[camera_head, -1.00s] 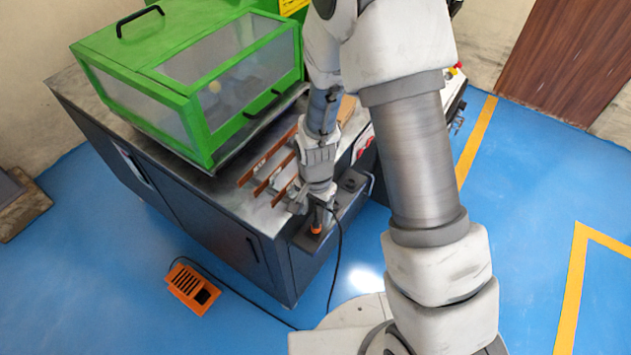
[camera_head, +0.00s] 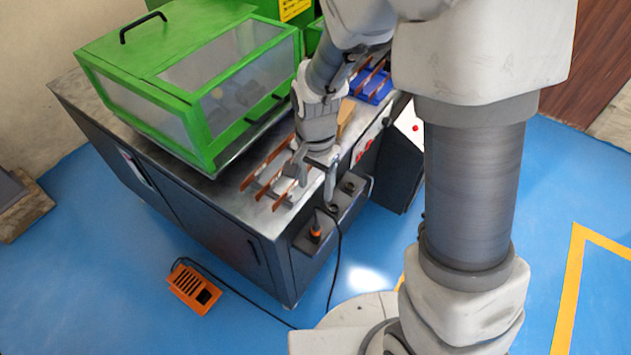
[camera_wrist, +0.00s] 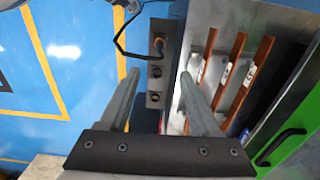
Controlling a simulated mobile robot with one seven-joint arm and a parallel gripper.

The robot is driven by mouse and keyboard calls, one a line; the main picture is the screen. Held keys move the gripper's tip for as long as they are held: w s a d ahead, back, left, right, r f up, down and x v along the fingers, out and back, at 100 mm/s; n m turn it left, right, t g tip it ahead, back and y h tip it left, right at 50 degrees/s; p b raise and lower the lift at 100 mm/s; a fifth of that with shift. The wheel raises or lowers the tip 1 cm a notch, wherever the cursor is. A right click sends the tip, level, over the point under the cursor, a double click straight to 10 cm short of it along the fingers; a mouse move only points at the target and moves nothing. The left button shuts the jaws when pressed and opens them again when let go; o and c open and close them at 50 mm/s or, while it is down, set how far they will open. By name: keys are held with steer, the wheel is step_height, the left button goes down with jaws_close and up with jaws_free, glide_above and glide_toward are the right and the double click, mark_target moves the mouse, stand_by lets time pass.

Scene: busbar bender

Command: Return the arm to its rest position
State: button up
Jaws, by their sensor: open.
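My gripper (camera_head: 312,188) is open and empty above the front right edge of the steel-topped machine bench (camera_head: 225,205). In the wrist view my gripper (camera_wrist: 155,78) shows two long grey fingers spread apart with nothing between them. Several copper busbars (camera_head: 262,170) lie on the bench top beside my gripper, partly hidden by it. They also show in the wrist view (camera_wrist: 240,85), to the right of the fingers.
A green guard with clear panels (camera_head: 190,85) covers the left of the bench. A blue tray (camera_head: 372,88) with copper bars lies farther back. An orange foot pedal (camera_head: 193,288) with a cable is on the blue floor. The floor at right is clear.

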stand_by(0.3)
steer(key=s+d+r+n+t, duration=0.2)
steer(key=s+d+r, duration=0.1)
steer(key=r, duration=0.5)
steer(key=s+d+r+n+t+p, duration=0.1)
steer(key=s+d+r+n, duration=0.2)
steer(key=r, duration=0.5)
steer(key=s+d+r+n+t, duration=0.2)
steer(key=s+d+r, duration=0.3)
steer(key=s+r, duration=0.1)
steer(key=shift+s+r+n+t, duration=0.2)
steer(key=shift+r+n+t, duration=0.1)
steer(key=shift+r, duration=0.6)
